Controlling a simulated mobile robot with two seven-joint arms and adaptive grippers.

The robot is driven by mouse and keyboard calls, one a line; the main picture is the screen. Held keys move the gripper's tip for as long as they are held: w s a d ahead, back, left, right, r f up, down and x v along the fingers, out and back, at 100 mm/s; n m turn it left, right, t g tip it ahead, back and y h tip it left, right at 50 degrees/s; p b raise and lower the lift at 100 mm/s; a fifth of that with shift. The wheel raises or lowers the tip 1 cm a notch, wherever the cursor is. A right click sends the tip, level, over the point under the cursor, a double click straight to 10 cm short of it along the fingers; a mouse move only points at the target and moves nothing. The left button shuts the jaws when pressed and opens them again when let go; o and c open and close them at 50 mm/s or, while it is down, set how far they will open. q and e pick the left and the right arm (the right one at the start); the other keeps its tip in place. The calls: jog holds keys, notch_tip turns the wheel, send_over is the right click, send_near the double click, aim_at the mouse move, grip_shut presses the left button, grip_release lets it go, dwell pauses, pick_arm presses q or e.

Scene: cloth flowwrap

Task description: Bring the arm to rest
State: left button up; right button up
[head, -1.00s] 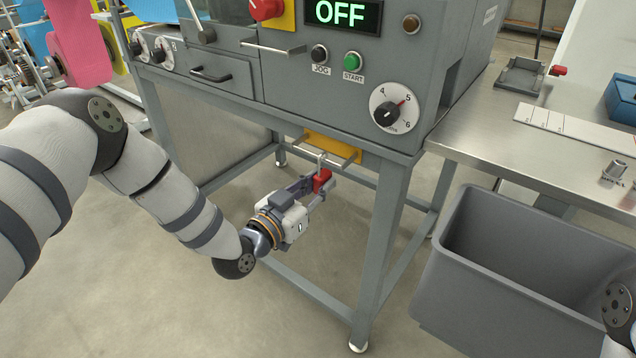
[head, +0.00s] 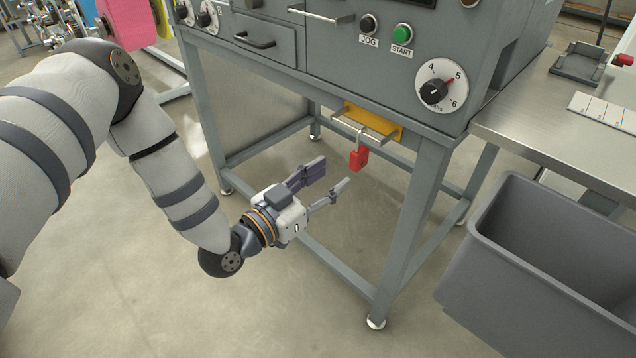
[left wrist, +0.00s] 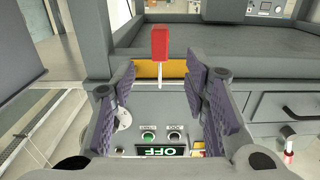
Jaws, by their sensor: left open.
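My left gripper (head: 328,180) is open and empty below the front edge of the grey machine (head: 290,75). My right gripper is not in view.
A grey bin (head: 545,265) stands to the right of the machine's leg (head: 412,220). A steel table (head: 540,125) adjoins the machine on the right. The machine's frame legs and lower rails surround the space near the gripper. The floor at front left is clear.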

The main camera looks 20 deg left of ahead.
pick_arm(q)
jog(key=s+d+f+n+g+y+p, duration=0.1)
jog(key=s+f+g, duration=0.5)
jog(key=s, duration=0.4)
jog(key=s+d+f+n+g+y+p, duration=0.1)
jog(key=s+f+g, duration=0.3)
jog(key=s+f, duration=0.45)
jog(key=s+a+n+g+y+p, duration=0.1)
jog(key=s+a+g+y, duration=0.1)
jog(key=s, duration=1.1)
jog(key=s+a+n+g+y+p, duration=0.1)
jog(key=s+a+g+y, duration=0.1)
jog(key=s+g, duration=0.5)
jog(key=s+a, duration=0.1)
jog(key=s, duration=0.4)
jog(key=shift+s+a+f+g, duration=0.3)
jog(key=shift+s+a, duration=0.05)
jog(key=shift+a, duration=0.05)
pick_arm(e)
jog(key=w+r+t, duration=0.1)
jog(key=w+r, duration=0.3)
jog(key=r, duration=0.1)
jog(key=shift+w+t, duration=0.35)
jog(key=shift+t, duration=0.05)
pick_arm(q)
jog(key=shift+w, duration=0.1)
